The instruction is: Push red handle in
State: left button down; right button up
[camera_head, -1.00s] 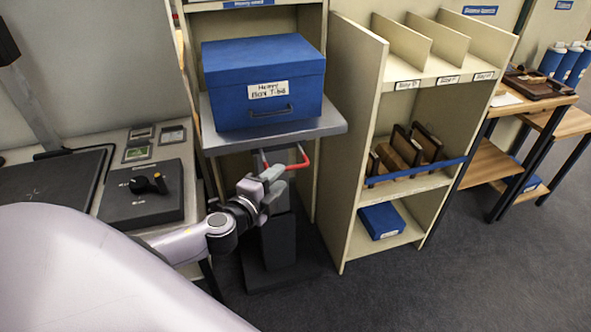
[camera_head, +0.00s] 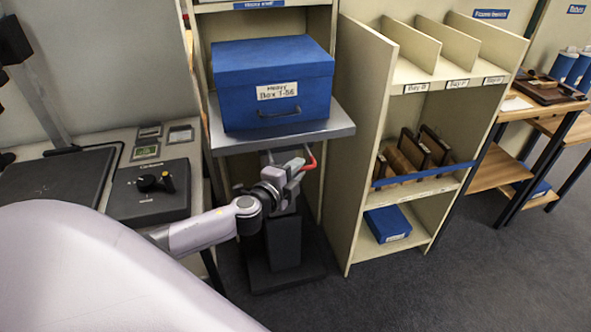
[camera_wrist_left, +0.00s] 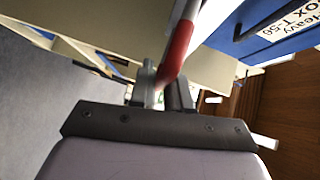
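The red handle (camera_head: 309,160) is a red bar under the front edge of the grey lift platform (camera_head: 290,136). Its left part is hidden behind my left gripper (camera_head: 297,168). In the left wrist view the red handle (camera_wrist_left: 176,55) runs down between the two fingers of my left gripper (camera_wrist_left: 163,92). The fingers sit close on both sides of the bar and look shut on it. My right gripper is not in view.
A blue heavy box (camera_head: 272,85) stands on the platform. A cream shelf unit (camera_head: 362,150) stands close on the right. A desk with a black control panel (camera_head: 150,192) is on the left. The dark column and base (camera_head: 283,262) stand below the platform.

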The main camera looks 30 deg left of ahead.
pick_arm(q)
jog(key=shift+w+a+b, duration=0.35)
jog(key=shift+w+a, duration=0.5)
jog(key=shift+a, duration=0.15)
jog(key=c, duration=1.2)
grip_release()
jog(key=shift+s, duration=0.1)
jog(key=s+r, duration=0.1)
jog(key=s, duration=0.6)
jog(key=shift+d, duration=0.25)
